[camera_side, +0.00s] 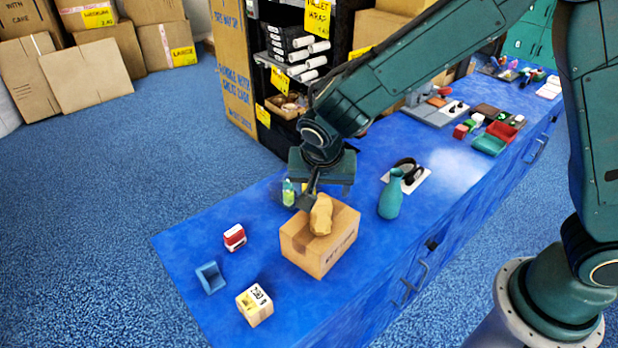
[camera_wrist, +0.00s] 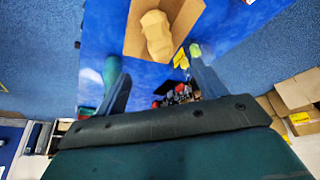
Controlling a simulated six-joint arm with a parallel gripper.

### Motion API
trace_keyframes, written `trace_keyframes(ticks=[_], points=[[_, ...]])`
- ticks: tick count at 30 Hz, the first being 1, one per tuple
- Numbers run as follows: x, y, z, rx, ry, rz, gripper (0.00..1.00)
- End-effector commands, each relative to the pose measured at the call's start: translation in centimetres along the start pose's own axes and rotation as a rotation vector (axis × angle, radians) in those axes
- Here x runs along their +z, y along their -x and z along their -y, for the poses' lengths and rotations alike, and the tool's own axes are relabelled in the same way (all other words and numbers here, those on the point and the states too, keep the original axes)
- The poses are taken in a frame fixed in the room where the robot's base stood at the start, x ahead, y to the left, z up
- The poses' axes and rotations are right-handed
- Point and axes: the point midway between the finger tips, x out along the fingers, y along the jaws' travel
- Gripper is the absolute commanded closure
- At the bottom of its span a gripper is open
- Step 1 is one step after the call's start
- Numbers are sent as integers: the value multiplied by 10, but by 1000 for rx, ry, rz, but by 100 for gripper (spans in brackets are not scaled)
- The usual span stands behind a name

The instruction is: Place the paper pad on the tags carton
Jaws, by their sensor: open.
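In the wrist view the pad (camera_wrist: 156,36) lies on the carton's top (camera_wrist: 187,14), ahead of my fingertips. My gripper (camera_side: 302,203) is open, just behind and left of the pad in the side view. In the wrist view my gripper (camera_wrist: 160,72) has its fingers spread with nothing held between them. The pad appears apart from the fingers.
A teal vase (camera_side: 390,198) stands right of the carton, near black headphones (camera_side: 408,172). A red-and-white stamp (camera_side: 234,237), a blue block (camera_side: 210,278) and a small printed box (camera_side: 254,306) sit to the left. A green-yellow bottle (camera_side: 288,191) is close to my gripper.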

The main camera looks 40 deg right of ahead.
Motion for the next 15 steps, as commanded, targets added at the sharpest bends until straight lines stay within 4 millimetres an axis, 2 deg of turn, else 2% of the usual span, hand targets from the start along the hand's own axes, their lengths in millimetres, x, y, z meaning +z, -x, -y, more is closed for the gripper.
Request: trace_keyframes(ticks=[8,15], points=[[-14,20,-15,-21,28,19,29],[-36,59,-50,-74,108,51,29]])
